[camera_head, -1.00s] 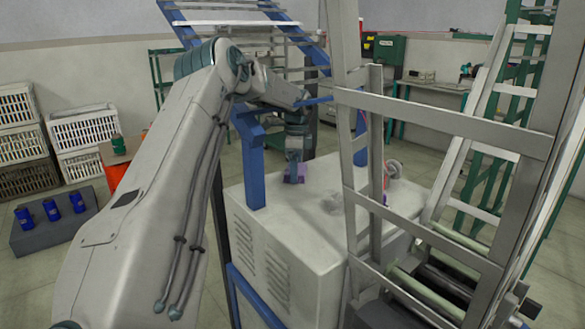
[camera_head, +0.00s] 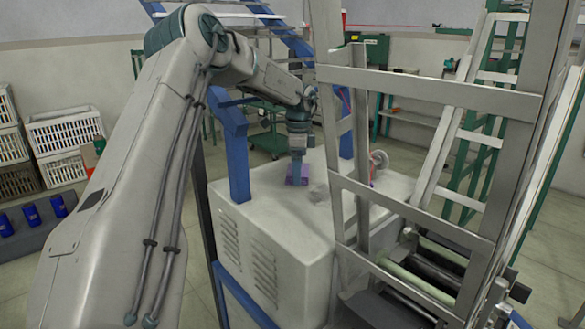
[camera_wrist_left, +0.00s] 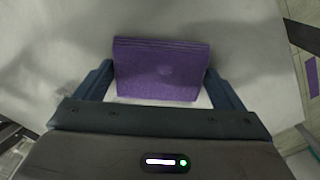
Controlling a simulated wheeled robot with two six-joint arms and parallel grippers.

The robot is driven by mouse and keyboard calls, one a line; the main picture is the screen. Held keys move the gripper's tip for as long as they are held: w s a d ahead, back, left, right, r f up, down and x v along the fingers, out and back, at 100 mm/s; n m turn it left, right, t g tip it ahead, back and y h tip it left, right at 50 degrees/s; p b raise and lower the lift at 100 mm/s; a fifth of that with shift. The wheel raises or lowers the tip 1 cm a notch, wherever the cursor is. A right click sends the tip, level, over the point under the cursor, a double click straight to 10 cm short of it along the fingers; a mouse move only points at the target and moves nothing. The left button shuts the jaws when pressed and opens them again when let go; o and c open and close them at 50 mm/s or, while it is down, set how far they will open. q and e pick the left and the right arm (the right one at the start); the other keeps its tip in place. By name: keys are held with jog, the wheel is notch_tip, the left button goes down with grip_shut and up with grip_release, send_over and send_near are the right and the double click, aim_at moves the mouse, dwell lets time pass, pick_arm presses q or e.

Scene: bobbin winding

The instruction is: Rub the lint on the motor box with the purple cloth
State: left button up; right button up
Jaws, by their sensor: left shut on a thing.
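The motor box (camera_head: 285,235) is a pale grey cabinet with vents in its side. A fuzzy grey patch of lint (camera_head: 318,193) lies on its top. My left gripper (camera_head: 297,159) points down over the box top and is shut on the folded purple cloth (camera_head: 299,177). The cloth is at the box top, just left of the lint. In the left wrist view the cloth (camera_wrist_left: 160,70) sits between the two fingers, above the pale surface. Whether it touches the surface is hard to tell. My right gripper is not in view.
Blue uprights (camera_head: 235,150) rise at the box's left and back. A grey metal frame (camera_head: 430,85) stands close on the right. A small wheel-like part (camera_head: 378,160) is at the box's back right. White crates (camera_head: 65,130) and several blue cans (camera_head: 30,215) are at far left.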

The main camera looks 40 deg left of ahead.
aim_at(289, 166)
pick_arm(q)
jog(key=shift+d, duration=0.35)
jog(key=shift+s+f+b, duration=0.1)
jog(key=shift+f+b, duration=0.05)
jog(key=shift+b, duration=0.2)
jog(key=shift+a, duration=0.2)
jog(key=shift+a+p, duration=0.45)
jog(key=shift+a, duration=1.4)
jog(key=shift+w+a+p, duration=0.15)
jog(key=shift+a+p, duration=0.3)
jog(key=shift+a, duration=0.9)
jog(key=shift+w+a+p, duration=0.2)
jog(key=shift+a+p, duration=0.2)
jog(key=shift+a, duration=0.9)
jog(key=shift+w+a+p, duration=0.15)
jog(key=shift+a+p, duration=0.3)
jog(key=shift+a, duration=0.9)
jog(key=shift+r+p, duration=1.75)
jog(key=shift+r, duration=1.35)
